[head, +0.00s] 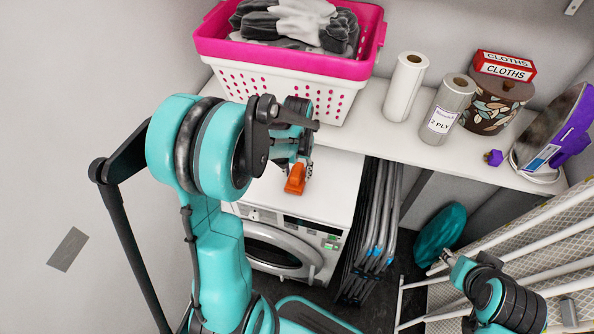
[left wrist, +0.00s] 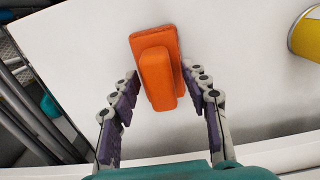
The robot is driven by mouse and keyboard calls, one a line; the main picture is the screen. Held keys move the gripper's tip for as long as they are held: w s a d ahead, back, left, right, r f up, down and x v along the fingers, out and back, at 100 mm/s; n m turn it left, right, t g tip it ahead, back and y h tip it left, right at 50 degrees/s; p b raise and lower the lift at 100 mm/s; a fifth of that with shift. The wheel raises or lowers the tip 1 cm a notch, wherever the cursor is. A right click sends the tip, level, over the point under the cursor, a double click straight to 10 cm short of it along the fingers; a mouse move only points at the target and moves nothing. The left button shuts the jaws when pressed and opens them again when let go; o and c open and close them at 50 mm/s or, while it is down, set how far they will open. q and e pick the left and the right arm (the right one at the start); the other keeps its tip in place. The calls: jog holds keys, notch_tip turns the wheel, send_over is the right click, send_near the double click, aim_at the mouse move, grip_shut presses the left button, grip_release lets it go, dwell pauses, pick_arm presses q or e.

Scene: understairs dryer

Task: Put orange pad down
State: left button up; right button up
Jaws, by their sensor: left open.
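The orange pad (head: 295,179) lies on the white top of the dryer (head: 328,190), under my left gripper (head: 299,160). In the left wrist view the pad (left wrist: 157,70) is a block with a raised grip along its middle, resting on the white surface. My left gripper (left wrist: 166,84) is open, its fingers spread on both sides of the pad's near end with visible gaps. Nothing is held in it. In the head view my left arm hides part of the dryer top. My right arm reaches in at the lower right, and its jaws are not clear.
A shelf (head: 385,133) above holds a pink and white laundry basket (head: 290,85), paper rolls (head: 405,87), a cloths box (head: 504,66) and an iron (head: 555,135). Folded racks (head: 375,230) stand right of the dryer. A yellow can (left wrist: 306,36) is at the wrist view's right edge.

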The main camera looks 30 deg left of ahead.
aim_at(297, 170)
pick_arm(q)
notch_tip(297, 170, up, 12)
jog(key=p, duration=0.4)
jog(key=s+d+r+m+t, duration=0.1)
jog(key=s+d+r+t, duration=0.1)
jog(key=s+d, duration=0.3)
jog(key=s+d+r+m+t, duration=0.1)
jog(key=s+d+r+t, duration=0.2)
jog(key=s+d+t, duration=0.2)
jog(key=shift+s+d+m, duration=0.3)
jog(key=shift+s, duration=0.25)
